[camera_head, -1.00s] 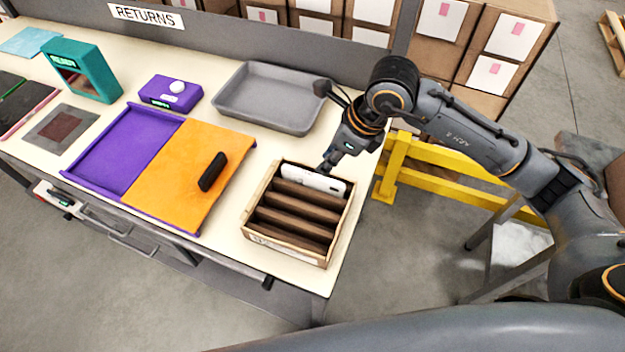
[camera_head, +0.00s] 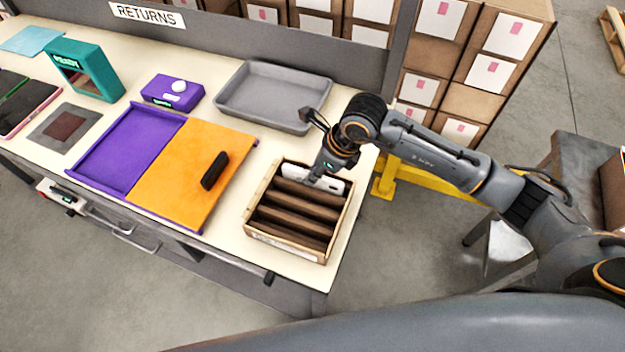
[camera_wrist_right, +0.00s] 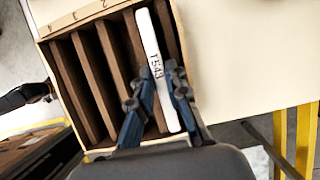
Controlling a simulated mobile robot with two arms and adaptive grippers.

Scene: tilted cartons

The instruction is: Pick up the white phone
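The white phone (camera_head: 296,171) stands on edge in the rear slot of a divided wooden box (camera_head: 346,215) at the table's right end. In the right wrist view the phone (camera_wrist_right: 149,42) shows as a thin white strip with dark print, in a slot near the right side of the box (camera_wrist_right: 178,30). My right gripper (camera_head: 318,178) is over the phone from above. In the right wrist view its fingertips (camera_wrist_right: 161,72) straddle the phone, one on each side, apart and with a small gap on the right. My left gripper is not in view.
Brown dividers (camera_head: 293,214) fill the box. A grey tray (camera_head: 275,93) lies behind it. An orange and purple panel (camera_head: 190,175) with a black handle lies to the left. A purple device (camera_head: 172,92) and teal frame (camera_head: 88,66) stand farther left. A yellow rail (camera_head: 385,180) runs beside the table.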

